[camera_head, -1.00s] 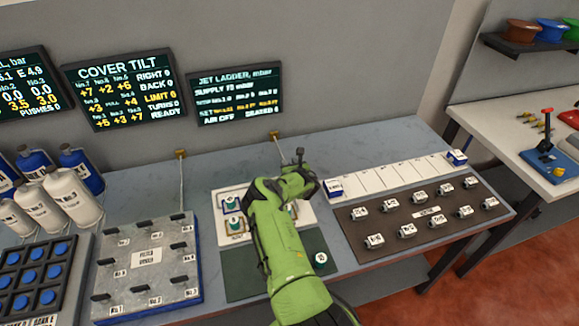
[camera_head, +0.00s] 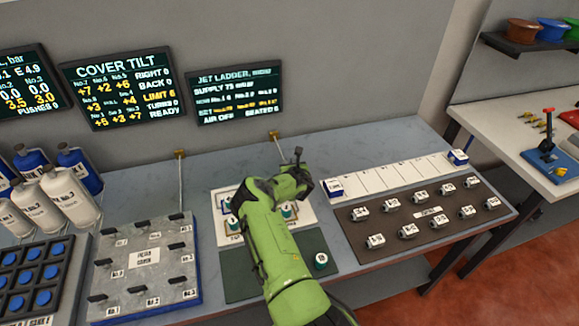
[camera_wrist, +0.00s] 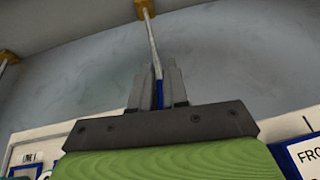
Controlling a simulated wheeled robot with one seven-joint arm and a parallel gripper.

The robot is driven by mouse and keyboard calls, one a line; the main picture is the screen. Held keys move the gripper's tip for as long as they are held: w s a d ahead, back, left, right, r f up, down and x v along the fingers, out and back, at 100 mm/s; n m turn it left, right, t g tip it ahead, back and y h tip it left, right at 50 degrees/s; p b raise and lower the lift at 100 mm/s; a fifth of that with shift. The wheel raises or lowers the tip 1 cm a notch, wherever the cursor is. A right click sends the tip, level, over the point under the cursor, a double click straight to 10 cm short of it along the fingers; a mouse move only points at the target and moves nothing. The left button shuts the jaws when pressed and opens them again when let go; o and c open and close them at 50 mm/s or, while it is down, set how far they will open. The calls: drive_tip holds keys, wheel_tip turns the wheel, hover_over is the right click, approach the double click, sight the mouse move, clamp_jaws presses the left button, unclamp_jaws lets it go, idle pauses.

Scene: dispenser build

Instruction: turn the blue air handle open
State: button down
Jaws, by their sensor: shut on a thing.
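The blue air handle (camera_wrist: 159,96) shows in the wrist view as a narrow blue strip between my fingers. A thin pale rod (camera_wrist: 152,42) runs from it to a brass fitting on the wall. My gripper (camera_wrist: 158,80) is shut on the handle. In the head view my gripper (camera_head: 298,155) is at the end of my green arm, above the back of the white board, and the handle is hidden there. The jet ladder screen (camera_head: 235,92) on the wall reads AIR OFF.
The white board (camera_head: 305,212) with small labelled parts lies partly under my arm. A dark tray (camera_head: 390,245) of several white blocks is to the right. A metal plate (camera_head: 120,250) with black tabs is to the left. The bench behind is mostly clear.

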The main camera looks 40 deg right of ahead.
drive_tip(key=m+g+h+b, duration=0.1)
drive_tip(key=b, duration=0.1)
drive_tip(key=m+g+h+b, duration=0.1)
drive_tip(key=m+h+b, duration=0.1)
drive_tip(key=shift+d+f+g, duration=0.1)
drive_tip(key=shift+f+g, duration=0.2)
drive_tip(key=m+g+b, duration=0.1)
drive_tip(key=m+g+h+b, duration=0.1)
drive_tip(key=b, duration=0.1)
drive_tip(key=m+g+h+b, duration=0.1)
drive_tip(key=m, duration=0.1)
drive_tip(key=shift+s+d+g, duration=0.15)
drive_tip(key=shift+s+g, duration=0.1)
drive_tip(key=shift+g, duration=0.15)
drive_tip(key=m+g+b, duration=0.2)
drive_tip(key=g+b, duration=0.1)
drive_tip(key=m+g+h+b, duration=0.1)
drive_tip(key=m+b, duration=0.1)
drive_tip(key=shift+s+d+r+g, duration=0.1)
drive_tip(key=shift+s+g, duration=0.25)
drive_tip(key=shift+g, duration=0.05)
drive_tip(key=shift+s+r+m+g+b, duration=0.1)
drive_tip(key=shift+s+m+g+b, duration=0.05)
drive_tip(key=shift+m+g+b, duration=0.5)
drive_tip(key=c, duration=1.2)
unclamp_jaws()
drive_tip(key=shift+r, duration=0.1)
